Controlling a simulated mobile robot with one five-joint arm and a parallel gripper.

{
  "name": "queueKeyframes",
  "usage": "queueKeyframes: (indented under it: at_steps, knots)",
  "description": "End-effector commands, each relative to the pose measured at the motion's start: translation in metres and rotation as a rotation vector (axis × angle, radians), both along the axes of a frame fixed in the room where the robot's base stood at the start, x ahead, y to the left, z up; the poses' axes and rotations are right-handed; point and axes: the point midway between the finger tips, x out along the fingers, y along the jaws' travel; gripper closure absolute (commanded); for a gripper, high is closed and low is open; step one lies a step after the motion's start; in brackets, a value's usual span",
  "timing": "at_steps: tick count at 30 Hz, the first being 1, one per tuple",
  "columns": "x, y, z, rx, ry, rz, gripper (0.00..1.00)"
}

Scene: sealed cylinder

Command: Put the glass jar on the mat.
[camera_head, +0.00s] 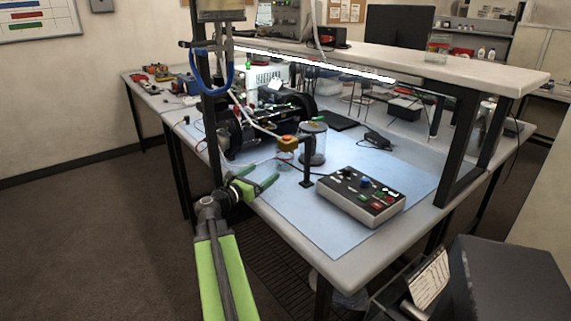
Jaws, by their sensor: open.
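A small clear glass jar (437,54) stands on the white upper shelf, near its right part. A larger clear cylinder (312,145) with a lid stands on the bench, behind a black post; I cannot tell which one is the task's jar. The pale blue mat (310,222) covers much of the bench top. My gripper (262,179), with green fingers, is open and empty near the bench's front left edge. It is left of and nearer than the lidded cylinder, apart from both glass things.
A control box (361,196) with knobs and buttons sits on the mat. Black machinery (265,125) with cables fills the bench's left. The upper shelf (480,77) overhangs the back on dark legs. A dark box (508,280) stands at lower right. The mat's front is clear.

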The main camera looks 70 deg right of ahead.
Motion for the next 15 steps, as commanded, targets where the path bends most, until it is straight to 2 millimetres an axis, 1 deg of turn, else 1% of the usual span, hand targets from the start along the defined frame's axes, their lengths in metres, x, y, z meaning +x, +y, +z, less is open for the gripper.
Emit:
queueKeyframes:
  at_steps: [1,3,7,9,11,15]
  knots:
    - [-0.003,-0.017,0.0,0.0,0.0,-0.005,0.16]
    - [-0.007,-0.034,0.0,0.0,0.0,-0.004,0.16]
    - [-0.015,-0.063,0.0,0.0,0.0,-0.004,0.16]
    - [-0.018,-0.073,0.0,0.0,0.0,-0.002,0.16]
    - [-0.02,-0.079,0.0,0.0,0.0,-0.003,0.16]
    - [-0.022,-0.082,0.0,0.0,0.0,-0.001,0.16]
